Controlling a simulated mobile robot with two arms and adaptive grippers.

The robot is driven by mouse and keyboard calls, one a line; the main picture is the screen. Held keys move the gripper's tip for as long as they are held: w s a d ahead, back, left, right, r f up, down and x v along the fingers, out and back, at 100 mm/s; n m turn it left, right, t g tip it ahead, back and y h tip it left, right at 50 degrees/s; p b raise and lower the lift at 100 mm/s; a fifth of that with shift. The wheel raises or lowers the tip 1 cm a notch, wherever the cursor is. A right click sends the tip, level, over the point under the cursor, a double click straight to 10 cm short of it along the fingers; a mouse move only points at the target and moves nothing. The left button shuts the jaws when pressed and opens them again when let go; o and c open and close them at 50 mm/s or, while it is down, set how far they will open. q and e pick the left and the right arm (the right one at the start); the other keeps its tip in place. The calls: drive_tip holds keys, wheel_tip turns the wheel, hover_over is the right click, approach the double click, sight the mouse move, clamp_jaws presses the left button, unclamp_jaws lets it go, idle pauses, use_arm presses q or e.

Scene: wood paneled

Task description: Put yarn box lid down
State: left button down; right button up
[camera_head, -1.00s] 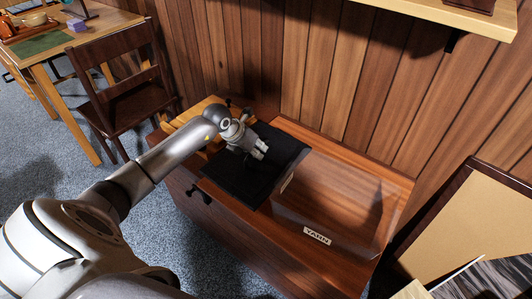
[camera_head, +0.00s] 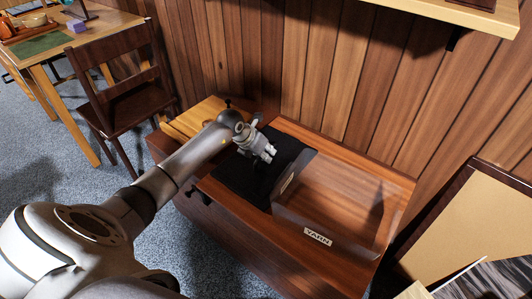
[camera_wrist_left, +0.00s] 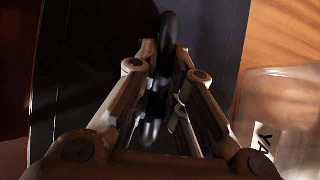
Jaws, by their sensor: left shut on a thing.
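The lid (camera_head: 235,178) is a flat black panel with a dark handle. It is low over the wooden cabinet top, left of the clear yarn box (camera_head: 345,215) with its "YARN" label. Whether the lid touches the wood cannot be told. My left gripper (camera_head: 266,154) is above the lid, shut on its handle. In the left wrist view the dark handle (camera_wrist_left: 166,40) stands between the fingers (camera_wrist_left: 160,75), with the black lid (camera_wrist_left: 90,60) behind. The box edge shows at the right there. My right gripper is not in view.
The cabinet (camera_head: 255,235) stands against the wood-paneled wall (camera_head: 300,60). A yellowish wooden object (camera_head: 195,118) lies at the cabinet's back left. A dark chair (camera_head: 120,95) stands left. A shelf (camera_head: 450,12) juts out above right, and a framed board (camera_head: 465,225) leans at right.

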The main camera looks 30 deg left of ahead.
use_arm(q)
drive_tip(key=c, duration=1.5)
unclamp_jaws()
drive_tip(key=shift+r, duration=0.1)
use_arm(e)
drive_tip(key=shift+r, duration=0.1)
use_arm(q)
drive_tip(key=p+v, duration=0.2)
drive_tip(key=v, duration=1)
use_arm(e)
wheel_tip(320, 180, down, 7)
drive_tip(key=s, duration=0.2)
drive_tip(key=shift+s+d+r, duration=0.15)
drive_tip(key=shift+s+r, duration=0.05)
use_arm(q)
drive_tip(key=shift+a, duration=0.1)
